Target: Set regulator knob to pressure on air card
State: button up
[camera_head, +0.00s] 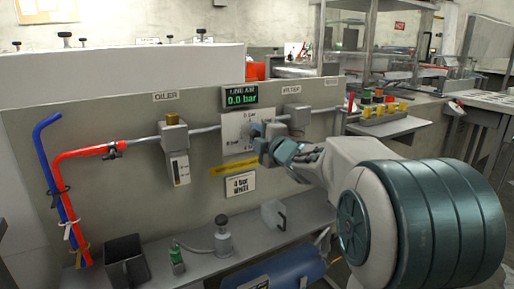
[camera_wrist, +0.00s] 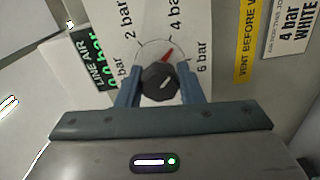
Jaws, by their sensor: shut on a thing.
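The regulator knob (camera_wrist: 159,84) is dark and faceted, with a short white mark on its face. It sits on a white dial plate (camera_head: 233,132) lettered 2 bar, 4 bar and 6 bar. A red pointer (camera_wrist: 167,54) by the knob slants toward the 4 bar side. My gripper (camera_wrist: 160,88) is shut on the knob, one blue finger on each side; in the head view my gripper (camera_head: 268,145) covers most of it. The air card (camera_head: 241,184) below the dial reads 4 bar WHITE. The green display (camera_head: 240,98) above reads LINE AIR 0.0 bar.
A yellow warning strip (camera_head: 234,167) lies between dial and card. The oiler (camera_head: 175,150) is left of the dial and the filter (camera_head: 297,116) right. A red hose (camera_head: 68,190) hangs at left. A shelf (camera_head: 200,262) with small items runs below.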

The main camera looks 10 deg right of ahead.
jog(key=shift+f+n+b, duration=0.1)
jog(key=shift+n+b, duration=0.95)
jog(key=shift+n, duration=0.15)
jog(key=o, duration=1)
jog(key=shift+n, duration=0.3)
jog(key=shift+c, duration=0.2)
jog(key=p+v, duration=0.2)
jog(key=v, duration=1.2)
jog(key=shift+p, duration=0.3)
jog(key=shift+r, duration=0.2)
